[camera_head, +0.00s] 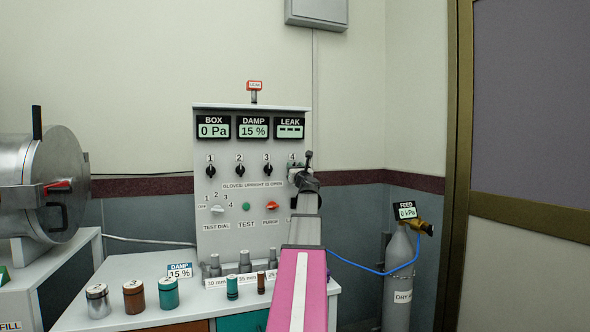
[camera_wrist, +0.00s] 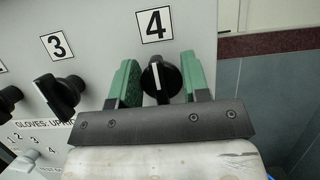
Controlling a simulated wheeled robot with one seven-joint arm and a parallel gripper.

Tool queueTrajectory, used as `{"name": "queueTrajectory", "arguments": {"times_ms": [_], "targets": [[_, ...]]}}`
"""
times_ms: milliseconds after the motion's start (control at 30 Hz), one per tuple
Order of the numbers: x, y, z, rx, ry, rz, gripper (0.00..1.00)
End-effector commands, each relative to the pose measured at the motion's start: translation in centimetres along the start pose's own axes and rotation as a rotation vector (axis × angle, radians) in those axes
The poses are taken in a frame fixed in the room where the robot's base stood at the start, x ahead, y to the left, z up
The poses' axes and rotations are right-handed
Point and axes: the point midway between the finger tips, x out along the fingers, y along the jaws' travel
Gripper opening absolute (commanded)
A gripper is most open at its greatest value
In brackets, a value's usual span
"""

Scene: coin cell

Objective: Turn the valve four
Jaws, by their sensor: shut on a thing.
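Valve four (camera_wrist: 157,82) is a black knob with a white pointer line on the light grey panel (camera_head: 222,178), below the "4" label (camera_wrist: 154,24). Its pointer stands close to upright in the wrist view. My gripper (camera_wrist: 161,74) is at the knob, with one green finger on each side, shut on it. In the head view my arm and gripper hide most of valve four. Valve three (camera_wrist: 60,95) is a black knob to its left with a tilted pointer in the wrist view.
Valves one (camera_head: 210,170) and two (camera_head: 239,170) sit further left. The displays read BOX 0 Pa (camera_head: 213,130), DAMP 15 % (camera_head: 253,130) and LEAK dashes (camera_head: 290,130). Several small cylinders stand on the bench (camera_head: 130,268). A grey gas bottle (camera_head: 398,275) with a blue hose stands right.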

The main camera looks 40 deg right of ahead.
Motion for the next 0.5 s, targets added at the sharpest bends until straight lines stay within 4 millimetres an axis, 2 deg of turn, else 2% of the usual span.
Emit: {"name": "queueTrajectory", "arguments": {"times_ms": [267, 500], "targets": [[0.02, -0.01, -0.02, -0.071, 0.001, 0.029, 0.19], [0.04, 0.08, -0.03, -0.233, 0.001, 0.097, 0.19]]}}
